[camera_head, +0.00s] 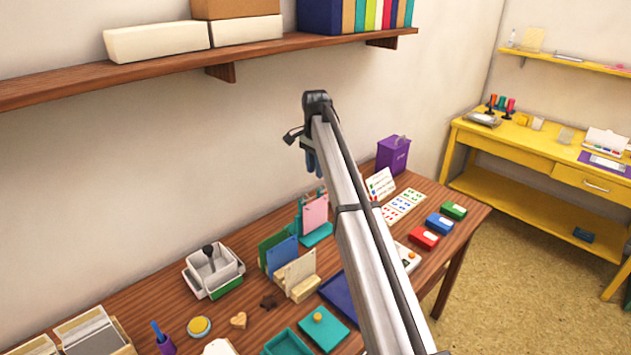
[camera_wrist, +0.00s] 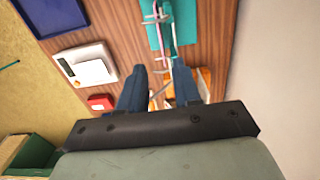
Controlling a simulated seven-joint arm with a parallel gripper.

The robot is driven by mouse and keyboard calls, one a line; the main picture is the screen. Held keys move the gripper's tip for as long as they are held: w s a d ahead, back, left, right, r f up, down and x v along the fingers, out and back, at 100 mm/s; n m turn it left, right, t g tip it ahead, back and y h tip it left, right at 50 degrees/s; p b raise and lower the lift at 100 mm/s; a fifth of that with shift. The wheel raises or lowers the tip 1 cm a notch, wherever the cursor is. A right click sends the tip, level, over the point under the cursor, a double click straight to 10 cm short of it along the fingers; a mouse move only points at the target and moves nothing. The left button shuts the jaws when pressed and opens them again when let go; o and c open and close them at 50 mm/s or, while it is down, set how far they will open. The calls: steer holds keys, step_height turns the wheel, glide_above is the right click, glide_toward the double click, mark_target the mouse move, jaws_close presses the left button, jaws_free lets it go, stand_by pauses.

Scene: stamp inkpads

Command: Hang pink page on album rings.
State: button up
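The pink page (camera_head: 314,216) stands upright at the teal album stand (camera_head: 318,236), toward the back of the brown table. In the wrist view the stand's teal base (camera_wrist: 184,22) shows from above, with a thin pink edge (camera_wrist: 164,22) along it. The rings are too small to make out clearly, so I cannot tell how the page's holes sit on them. My gripper (camera_head: 311,163) is above the stand and page. In the wrist view my gripper (camera_wrist: 160,82) has its two dark blue fingers apart, with nothing clearly held between them.
Green and blue pages (camera_head: 281,254) stand in a holder left of the album. A purple bin (camera_head: 393,155) stands behind right. Red (camera_head: 423,238) and blue inkpads (camera_head: 440,222) lie right. A wall shelf (camera_head: 130,78) runs above the table.

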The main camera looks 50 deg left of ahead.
steer(key=shift+r, duration=1.2)
